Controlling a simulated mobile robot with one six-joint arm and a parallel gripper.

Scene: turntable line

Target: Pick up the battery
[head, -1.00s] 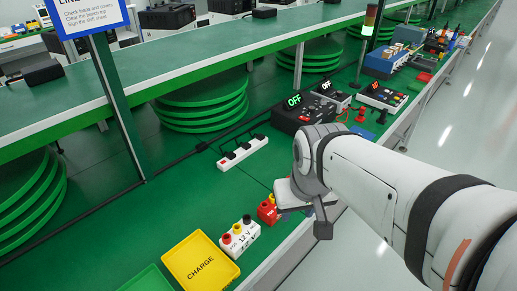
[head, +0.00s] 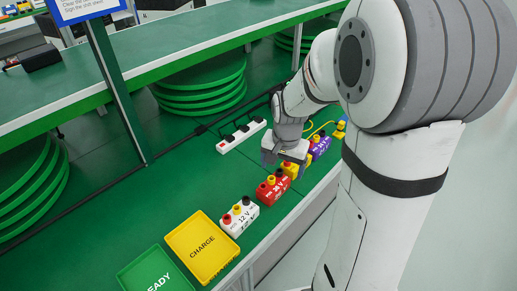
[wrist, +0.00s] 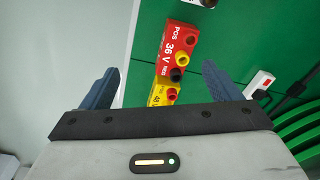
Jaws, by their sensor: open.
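In the head view a row of block batteries lies along the green bench: a white 12 V battery (head: 240,219), a red battery (head: 273,190), a yellow battery (head: 290,169) and a purple battery (head: 320,146). My gripper (head: 285,161) is over the yellow one, partly covering it. In the wrist view my gripper (wrist: 160,87) is open and empty, a blue finger on each side. The red 36 V battery (wrist: 176,47) lies beyond the fingertips. The yellow battery (wrist: 157,97) lies between the fingers in the picture, its near part hidden by the gripper body.
A yellow CHARGE tray (head: 190,262) and a green READY tray (head: 130,280) are at the near end. A white power strip (head: 241,135) lies behind the batteries. A green sign post (head: 120,95) stands at the left. Bench between strip and trays is clear.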

